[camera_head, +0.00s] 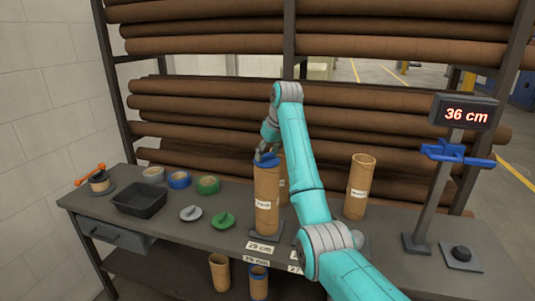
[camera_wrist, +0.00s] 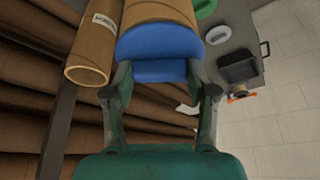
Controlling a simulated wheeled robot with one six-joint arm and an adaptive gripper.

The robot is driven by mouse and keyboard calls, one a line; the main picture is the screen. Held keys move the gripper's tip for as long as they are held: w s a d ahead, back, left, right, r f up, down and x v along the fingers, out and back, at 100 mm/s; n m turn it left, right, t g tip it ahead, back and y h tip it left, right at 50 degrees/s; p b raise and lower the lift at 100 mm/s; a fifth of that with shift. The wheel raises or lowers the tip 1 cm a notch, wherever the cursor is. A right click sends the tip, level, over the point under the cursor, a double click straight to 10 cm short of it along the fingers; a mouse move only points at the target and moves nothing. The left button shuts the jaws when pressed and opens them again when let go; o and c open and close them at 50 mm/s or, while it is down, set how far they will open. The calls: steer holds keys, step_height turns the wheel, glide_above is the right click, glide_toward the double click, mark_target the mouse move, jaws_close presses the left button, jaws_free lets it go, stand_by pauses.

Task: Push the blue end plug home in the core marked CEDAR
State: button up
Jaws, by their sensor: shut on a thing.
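A tall brown cardboard core (camera_head: 267,205) stands upright on the bench, with a blue end plug (camera_head: 264,161) at its top. Its label is too small to read, so I cannot tell if it says CEDAR. My gripper (camera_head: 266,153) is at the plug, above the core. In the wrist view my gripper (camera_wrist: 158,75) has a finger on each side of the blue plug (camera_wrist: 152,50) and is shut on it. The plug is at the mouth of the core (camera_wrist: 160,12); its broad blue part shows outside. How deep the plug sits is hidden.

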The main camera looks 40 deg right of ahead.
steer(key=shift+f, duration=0.45)
stand_by(1.2)
steer(key=o, duration=1.7)
steer(key=shift+c, duration=0.2)
steer(key=shift+r, duration=0.1)
